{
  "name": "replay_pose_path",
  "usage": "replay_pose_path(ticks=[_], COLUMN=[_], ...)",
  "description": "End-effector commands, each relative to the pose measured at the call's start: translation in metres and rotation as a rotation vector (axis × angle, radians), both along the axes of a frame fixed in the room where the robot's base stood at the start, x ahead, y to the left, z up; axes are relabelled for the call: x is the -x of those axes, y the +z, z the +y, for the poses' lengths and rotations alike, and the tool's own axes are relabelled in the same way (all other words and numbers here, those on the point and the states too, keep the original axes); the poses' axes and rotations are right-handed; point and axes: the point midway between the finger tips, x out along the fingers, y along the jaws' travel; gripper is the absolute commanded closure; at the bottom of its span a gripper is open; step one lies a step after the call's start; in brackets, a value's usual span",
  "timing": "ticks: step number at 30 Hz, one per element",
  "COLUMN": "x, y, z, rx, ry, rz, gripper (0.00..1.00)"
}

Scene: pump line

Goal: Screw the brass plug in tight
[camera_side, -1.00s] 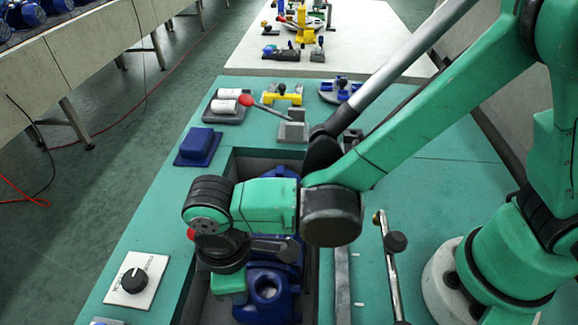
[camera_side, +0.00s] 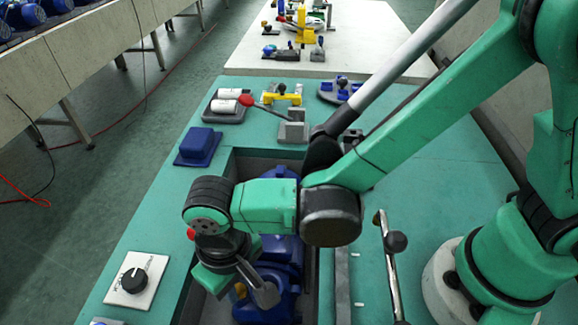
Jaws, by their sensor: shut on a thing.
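The blue pump body (camera_side: 283,278) sits in the recess of the green bench, partly hidden by my arm and gripper. My gripper (camera_side: 240,292) is low over the left part of the pump body, pointing down, with a green part on its left and a grey lever-like part on its right. A small patch of the brass plug (camera_side: 240,290) shows between these parts, and my gripper is shut on it. Most of the plug and its thread are hidden, so I cannot tell how deep it sits.
A dial on a white plate (camera_side: 134,280) lies left of the recess. A blue block (camera_side: 199,146), a red-knobbed lever clamp (camera_side: 290,127) and a yellow bracket (camera_side: 282,94) stand behind it. A metal rod with a black knob (camera_side: 393,255) stands right of the recess.

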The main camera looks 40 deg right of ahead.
Motion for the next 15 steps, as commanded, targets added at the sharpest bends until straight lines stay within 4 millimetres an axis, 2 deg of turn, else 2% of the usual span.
replay_pose_path(ticks=[3,4,5,6,15], x=[0.0001,0.0001,0.0001,0.0001,0.0000], y=[0.0000,0.0000,0.0000,0.0000,0.0014], z=[-0.0001,-0.0001,-0.0001,-0.0001,0.0000], rx=[0.000,0.000,0.000,0.000,0.000], ry=[0.002,0.002,0.002,0.002,0.004], rz=[0.001,0.001,0.001,0.001,0.000], gripper=[1.00,0.71,0.62,0.58,0.58])
